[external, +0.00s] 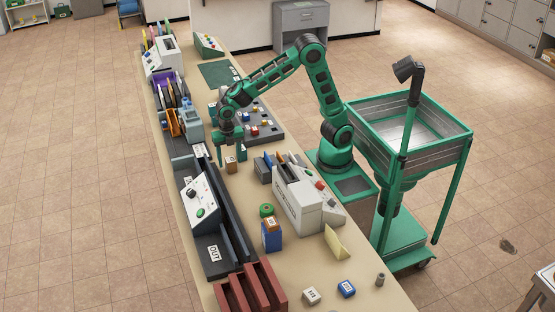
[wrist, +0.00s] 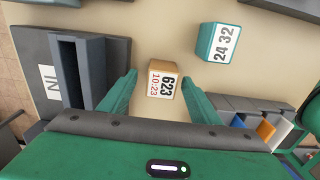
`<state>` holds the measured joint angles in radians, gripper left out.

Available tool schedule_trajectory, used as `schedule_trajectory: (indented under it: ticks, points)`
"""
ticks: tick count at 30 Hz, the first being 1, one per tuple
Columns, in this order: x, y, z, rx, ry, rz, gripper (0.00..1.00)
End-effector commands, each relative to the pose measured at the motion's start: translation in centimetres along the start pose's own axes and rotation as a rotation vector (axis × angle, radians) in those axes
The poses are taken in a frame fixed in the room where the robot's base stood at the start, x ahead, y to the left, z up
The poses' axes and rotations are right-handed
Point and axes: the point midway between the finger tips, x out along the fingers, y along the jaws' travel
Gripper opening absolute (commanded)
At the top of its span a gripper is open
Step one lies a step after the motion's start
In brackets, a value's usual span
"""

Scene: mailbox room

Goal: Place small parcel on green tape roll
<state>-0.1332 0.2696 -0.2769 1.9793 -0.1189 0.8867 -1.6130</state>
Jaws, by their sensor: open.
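The small parcel is a brown box (external: 231,163) with a white label, standing on the counter just below my gripper (external: 230,147). In the wrist view the parcel (wrist: 160,82) shows its label reading 623 and lies between the two green fingers of my gripper (wrist: 160,77), with a gap on both sides. The gripper is open and empty; the exact height of its tips over the parcel is hard to tell.
A teal box (wrist: 219,42) labelled 24 32 stands near the parcel. A dark IN tray (wrist: 63,70) is to the left. By the roll are an orange-and-blue box stack (external: 271,235) and a grey-white machine (external: 297,207). The counter between parcel and roll looks mostly clear.

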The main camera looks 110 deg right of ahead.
Motion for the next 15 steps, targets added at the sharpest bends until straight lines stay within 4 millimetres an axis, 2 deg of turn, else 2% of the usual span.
schedule_trajectory:
  ticks: [3, 6, 15]
  points:
    - [1.8, -0.3, -0.1, 0.0, 0.0, -0.004, 0.57]
    - [2.7, -0.2, -0.1, 0.0, 0.0, -0.002, 0.57]
    - [3.2, -0.2, -0.1, 0.0, 0.0, 0.0, 0.57]
